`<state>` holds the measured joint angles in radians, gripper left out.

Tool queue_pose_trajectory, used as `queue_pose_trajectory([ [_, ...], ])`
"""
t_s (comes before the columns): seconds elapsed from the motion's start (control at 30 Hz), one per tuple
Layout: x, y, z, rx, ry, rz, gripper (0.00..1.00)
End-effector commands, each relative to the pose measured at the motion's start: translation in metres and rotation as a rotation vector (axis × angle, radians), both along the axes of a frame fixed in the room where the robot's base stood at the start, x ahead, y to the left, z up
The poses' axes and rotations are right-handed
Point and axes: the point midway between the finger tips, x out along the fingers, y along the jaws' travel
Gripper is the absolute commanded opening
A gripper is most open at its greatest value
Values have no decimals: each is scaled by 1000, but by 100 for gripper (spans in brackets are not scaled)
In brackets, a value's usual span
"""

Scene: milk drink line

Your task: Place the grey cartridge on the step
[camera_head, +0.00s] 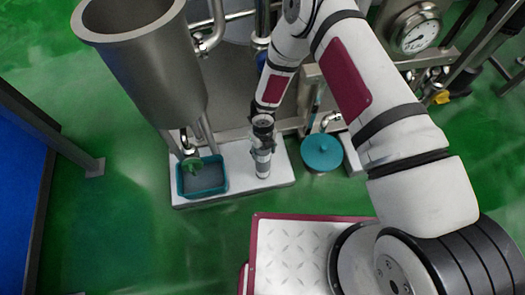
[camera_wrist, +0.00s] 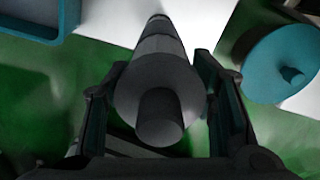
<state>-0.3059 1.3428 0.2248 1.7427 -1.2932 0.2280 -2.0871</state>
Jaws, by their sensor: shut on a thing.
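The grey cartridge (camera_head: 263,160) is upright in the head view, over the white step (camera_head: 236,195). In the wrist view the cartridge (camera_wrist: 158,92) is seen end-on from above, with a dark knob at its near end. My gripper (camera_head: 262,143) is shut on the cartridge near its upper part. In the wrist view my gripper's two fingers (camera_wrist: 160,100) lie on either side of it. The cartridge's lower end appears at the step's surface, but I cannot tell whether it touches.
A teal tray (camera_head: 204,190) stands on the step's left part, under a steel funnel tank (camera_head: 150,60). A teal-lidded pot (camera_head: 321,153) stands to the right of the step. Steel pipes and a gauge (camera_head: 416,30) are behind.

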Motion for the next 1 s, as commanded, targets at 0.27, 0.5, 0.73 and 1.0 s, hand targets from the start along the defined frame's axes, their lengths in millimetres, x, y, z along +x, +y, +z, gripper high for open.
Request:
queue_pose_trajectory([
  [0.27, 0, 1, -4, 2, -1, 0, 12],
  [0.5, 0, 1, -6, 1, 0, 0, 71],
  [0.73, 0, 1, -6, 1, 0, 0, 71],
  [1.0, 1, 1, 17, 2, -2, -1, 71],
])
